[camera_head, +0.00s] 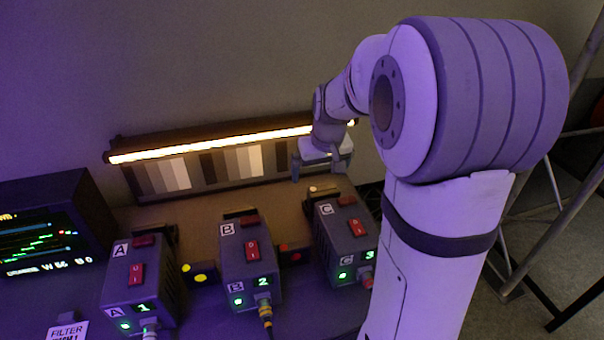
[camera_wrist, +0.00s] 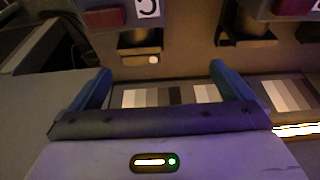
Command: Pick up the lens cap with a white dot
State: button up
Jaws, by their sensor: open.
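A small pale dot shows behind box C, on what looks like a dark, flat thing (camera_head: 323,191), probably the lens cap with a white dot. In the wrist view, the pale dot sits on a brownish edge (camera_wrist: 139,61) behind the box marked C; the cap's outline is unclear there. My gripper (camera_head: 321,170) is open and empty, fingers pointing down, above the back of the bench near box C. In the wrist view, my gripper's two blue fingers (camera_wrist: 160,75) stand wide apart, with the dot between them in the picture and beyond their tips.
Boxes A (camera_head: 142,275), B (camera_head: 248,260) and C (camera_head: 346,238) stand in a row with cables in front. Yellow dots (camera_head: 200,279) show between A and B, red dots (camera_head: 283,256) between B and C. A lit bar (camera_head: 215,144) and grey chart run behind. A monitor (camera_head: 50,235) stands left.

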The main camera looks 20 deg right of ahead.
jog(key=b, duration=0.2)
send_over(322, 187)
jog(key=s, duration=0.2)
jog(key=f, duration=0.9)
jog(key=shift+d+f, duration=0.3)
jog(key=x, duration=0.2)
jog(key=p+x, duration=0.1)
jog(key=x, duration=0.2)
jog(key=p+x, duration=0.1)
jog(key=x, duration=0.1)
jog(key=shift+a+f, duration=0.3)
jog(key=shift+f, duration=0.05)
jog(key=c, duration=0.9)
jog(key=shift+c, duration=0.5)
jog(key=shift+r, duration=0.15)
